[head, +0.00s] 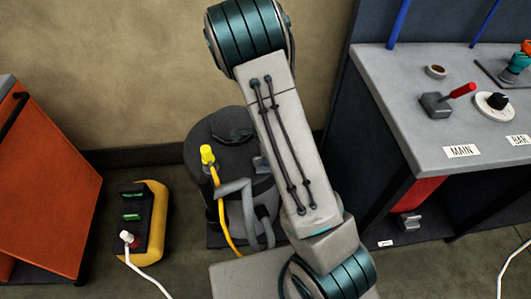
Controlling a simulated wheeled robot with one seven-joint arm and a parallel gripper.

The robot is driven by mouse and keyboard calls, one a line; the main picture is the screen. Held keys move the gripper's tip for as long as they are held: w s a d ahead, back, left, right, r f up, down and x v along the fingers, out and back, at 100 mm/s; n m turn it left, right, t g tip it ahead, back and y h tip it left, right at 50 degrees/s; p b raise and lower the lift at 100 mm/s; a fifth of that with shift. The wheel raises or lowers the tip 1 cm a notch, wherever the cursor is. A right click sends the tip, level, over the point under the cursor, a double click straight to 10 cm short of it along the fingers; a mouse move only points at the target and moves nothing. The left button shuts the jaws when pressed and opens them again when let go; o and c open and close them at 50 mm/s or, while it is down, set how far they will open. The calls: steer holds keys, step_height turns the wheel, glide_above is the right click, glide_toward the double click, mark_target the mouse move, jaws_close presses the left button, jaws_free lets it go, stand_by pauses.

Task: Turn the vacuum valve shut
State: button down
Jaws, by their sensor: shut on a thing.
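A small grey block with a red-handled lever (462,90) stands on the grey bench top at the right, behind a label reading MAIN (461,151). The lever tilts up to the right. I cannot tell whether it is the vacuum valve, and no part is marked as such. A black knob on a round white dial (494,105) sits to its right, near a partly cut-off label starting BAR. My arm crosses the middle of the head view. My gripper does not show, so its place relative to these things and its hold cannot be seen.
A dark round drum (222,130) with a yellow-capped fitting and hoses stands behind my arm. A black-and-yellow box (145,215) with a white cable lies on the floor. An orange cabinet (45,185) is at left. The bench (395,85) fills the right.

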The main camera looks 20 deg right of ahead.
steer(key=shift+m+p, duration=0.45)
steer(key=shift+m, duration=0.45)
steer(key=c, duration=1.4)
jaws_free()
steer(key=shift+c, duration=0.2)
steer(key=shift+r, duration=0.15)
step_height(320, 180, up, 14)
steer(key=p, duration=0.2)
steer(key=shift+f, duration=0.2)
